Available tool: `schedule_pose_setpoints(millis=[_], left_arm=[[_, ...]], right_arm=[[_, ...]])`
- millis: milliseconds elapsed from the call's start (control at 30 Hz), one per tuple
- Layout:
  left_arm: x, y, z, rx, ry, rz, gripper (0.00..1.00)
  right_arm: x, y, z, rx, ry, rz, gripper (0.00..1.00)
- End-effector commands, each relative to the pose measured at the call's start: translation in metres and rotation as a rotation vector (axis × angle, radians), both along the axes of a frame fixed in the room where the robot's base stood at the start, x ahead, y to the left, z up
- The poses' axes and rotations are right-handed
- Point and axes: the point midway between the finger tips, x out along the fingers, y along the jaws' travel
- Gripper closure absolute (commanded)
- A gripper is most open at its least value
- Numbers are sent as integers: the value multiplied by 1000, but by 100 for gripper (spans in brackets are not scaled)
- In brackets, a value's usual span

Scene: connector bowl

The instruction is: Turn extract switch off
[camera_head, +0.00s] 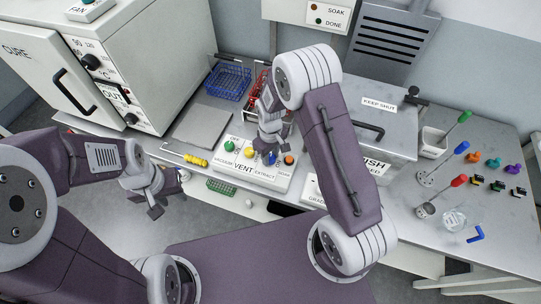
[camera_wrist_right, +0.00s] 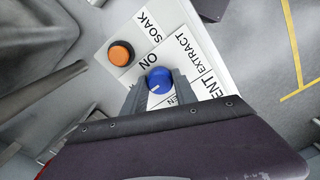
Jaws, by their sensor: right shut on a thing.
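The extract switch is a blue round knob (camera_head: 270,158) on the white control panel (camera_head: 231,173) at the bench's front. In the right wrist view the knob (camera_wrist_right: 158,79) sits between "ON" and "EXTRACT" labels, with a small white mark near its lower-left edge. My right gripper (camera_wrist_right: 160,92) is shut on the knob, one finger on each side. In the head view it (camera_head: 270,150) comes down over the panel and partly hides the knob. My left gripper (camera_head: 157,207) hangs in front of the bench, away from the panel, its jaw gap unclear.
An orange button (camera_wrist_right: 121,53) marked "SOAK" is close beside the knob. Yellow and green knobs (camera_head: 249,152) sit to its left. A blue wire basket (camera_head: 229,82), a cure oven (camera_head: 95,60) and a lidded box (camera_head: 375,125) surround the panel. Coloured connectors lie at right.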

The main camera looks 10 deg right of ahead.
Motion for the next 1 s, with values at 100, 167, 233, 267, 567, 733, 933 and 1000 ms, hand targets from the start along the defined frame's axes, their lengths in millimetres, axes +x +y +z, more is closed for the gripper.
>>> schedule_pose_setpoints(millis=[100, 167, 233, 267, 567, 733, 933, 1000], left_arm=[[0, 0, 1, 0, 0, 0, 64], [0, 0, 1, 0, 0, 0, 64], [0, 0, 1, 0, 0, 0, 64], [0, 0, 1, 0, 0, 0, 64], [0, 0, 0, 0, 0, 0, 64], [0, 0, -3, 0, 0, 0, 64], [0, 0, -7, 0, 0, 0, 64], [0, 0, -8, 0, 0, 0, 64]], right_arm=[[6, 1, 3, 3, -16, 1, 100], [6, 1, 3, 3, -16, 1, 100], [5, 1, 3, 3, -16, 1, 58], [5, 1, 3, 3, -16, 1, 50], [2, 0, 1, 1, -5, 0, 45], [3, 1, 21, 2, -11, 0, 45], [4, 1, 66, 1, -12, 0, 45], [3, 1, 78, 2, -11, 0, 45]])
